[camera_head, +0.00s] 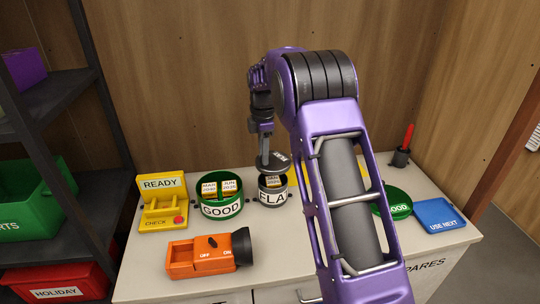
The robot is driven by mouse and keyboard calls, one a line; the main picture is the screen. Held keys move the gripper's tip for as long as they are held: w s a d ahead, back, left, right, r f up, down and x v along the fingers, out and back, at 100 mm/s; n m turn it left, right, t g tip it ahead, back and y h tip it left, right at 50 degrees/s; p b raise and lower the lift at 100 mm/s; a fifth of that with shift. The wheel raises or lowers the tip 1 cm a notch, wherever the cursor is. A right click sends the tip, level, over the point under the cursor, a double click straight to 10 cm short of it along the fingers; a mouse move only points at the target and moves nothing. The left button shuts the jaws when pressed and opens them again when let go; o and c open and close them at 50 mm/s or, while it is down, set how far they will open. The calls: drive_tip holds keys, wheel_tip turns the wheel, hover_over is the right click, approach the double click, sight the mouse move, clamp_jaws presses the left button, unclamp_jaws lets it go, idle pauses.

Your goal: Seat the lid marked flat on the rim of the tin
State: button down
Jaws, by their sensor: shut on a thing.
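My gripper (265,150) points down and is shut on a dark round lid (275,164). Light lettering on the lid is too small to read for certain. The lid hangs tilted above a small grey tin (272,197) whose white label reads "FLA", its right end hidden behind my arm. A gap seems to show between lid and tin. A pale labelled block (272,181) shows inside the tin's open mouth.
Left of the tin stands a green tin (221,209) marked GOOD, holding labelled blocks. A yellow READY/CHECK stand (162,205) and an orange ON/OFF box (208,254) are further left. A green GOOD lid (396,204) and blue USE NEXT tray (439,214) lie right of my arm.

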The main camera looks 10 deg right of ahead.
sight(264, 167)
idle(0.4)
drive_tip(key=shift+f+b, duration=1.15)
drive_tip(key=shift+f, duration=1.4)
drive_tip(key=shift+p, duration=0.55)
drive_tip(key=shift+f+b, duration=0.55)
drive_tip(key=shift+f, duration=0.45)
drive_tip(key=c, duration=0.6)
unclamp_jaws()
drive_tip(key=shift+r, duration=0.1)
